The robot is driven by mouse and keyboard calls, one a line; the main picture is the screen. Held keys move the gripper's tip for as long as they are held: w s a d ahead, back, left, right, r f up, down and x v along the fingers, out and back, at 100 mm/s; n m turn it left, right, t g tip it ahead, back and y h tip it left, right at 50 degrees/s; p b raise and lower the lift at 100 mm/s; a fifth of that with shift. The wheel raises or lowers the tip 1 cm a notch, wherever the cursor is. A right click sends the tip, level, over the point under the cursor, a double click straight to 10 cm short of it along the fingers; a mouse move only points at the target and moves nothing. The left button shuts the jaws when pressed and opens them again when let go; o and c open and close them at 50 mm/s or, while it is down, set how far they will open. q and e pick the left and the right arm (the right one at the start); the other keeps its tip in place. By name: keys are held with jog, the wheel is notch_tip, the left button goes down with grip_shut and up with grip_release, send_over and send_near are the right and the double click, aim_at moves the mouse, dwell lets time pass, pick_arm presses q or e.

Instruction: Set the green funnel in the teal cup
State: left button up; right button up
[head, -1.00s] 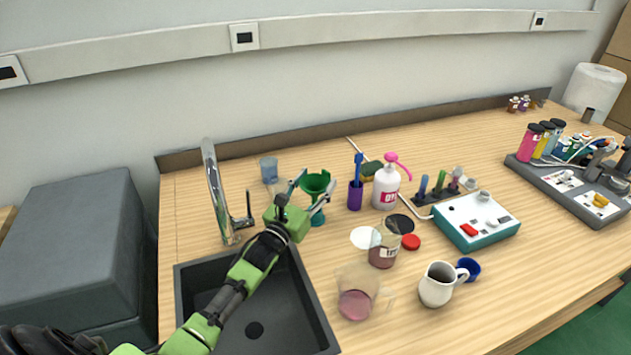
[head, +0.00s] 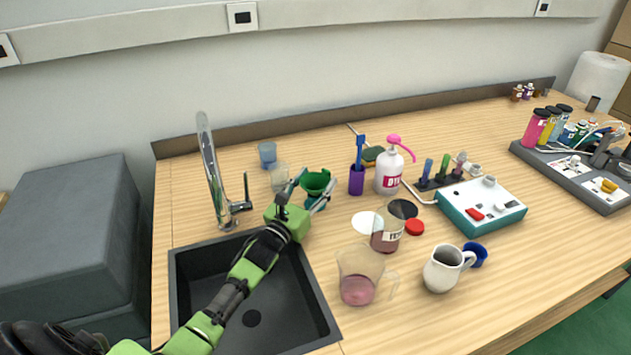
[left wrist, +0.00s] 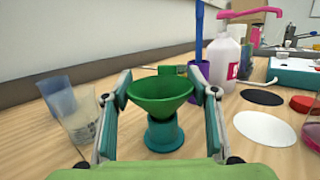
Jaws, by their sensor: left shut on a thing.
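The green funnel (head: 315,182) is upright, with its wide mouth up. My left gripper (head: 304,190) is shut on it, with one finger on each side in the left wrist view (left wrist: 161,93). The teal cup (head: 317,204) stands on the table directly below the funnel. In the left wrist view the cup (left wrist: 165,139) shows under the funnel's bowl (left wrist: 160,90). The funnel's lower end is hidden, so I cannot tell whether it is inside the cup or just above it. My right gripper is not in view.
A clear beaker (head: 279,179) and a blue tumbler (head: 267,154) stand left of the cup. A purple holder (head: 356,181) and a white pump bottle (head: 388,178) stand to the right. The sink (head: 250,292) lies in front. A white disc (head: 366,222) lies to the right.

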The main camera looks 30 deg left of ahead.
pick_arm(q)
jog(key=o, duration=1)
jog(key=shift+r, duration=0.1)
notch_tip(320, 180, up, 10)
jog(key=shift+f, duration=0.1)
